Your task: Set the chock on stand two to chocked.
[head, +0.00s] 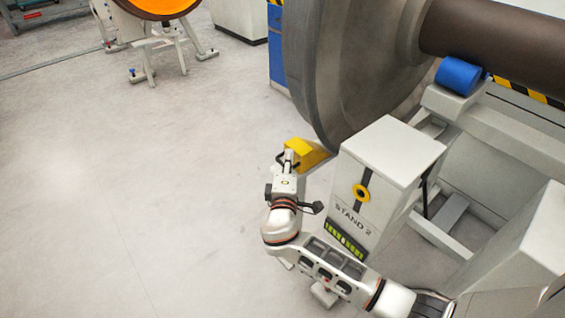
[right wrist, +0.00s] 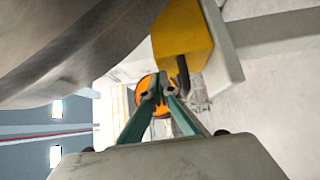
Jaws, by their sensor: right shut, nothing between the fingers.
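The chock (head: 309,154) is a yellow block low on the floor side of the large grey wheel (head: 345,70), beside the stand two housing (head: 385,150). It also shows in the right wrist view (right wrist: 183,30), with a dark handle at its lower edge. My right gripper (head: 289,157) is at the chock's left end, by the dark handle. In the right wrist view its fingers (right wrist: 155,85) are together with nothing between them, just left of the handle. Whether they touch the handle I cannot tell. My left gripper is not in view.
The white stand two housing has a yellow ring with a dark slot (head: 362,193) and a green indicator strip (head: 345,240). A brown axle (head: 490,40) rests by a blue roller (head: 459,76). An orange disc on a white stand (head: 150,50) is at the back. The left floor is clear.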

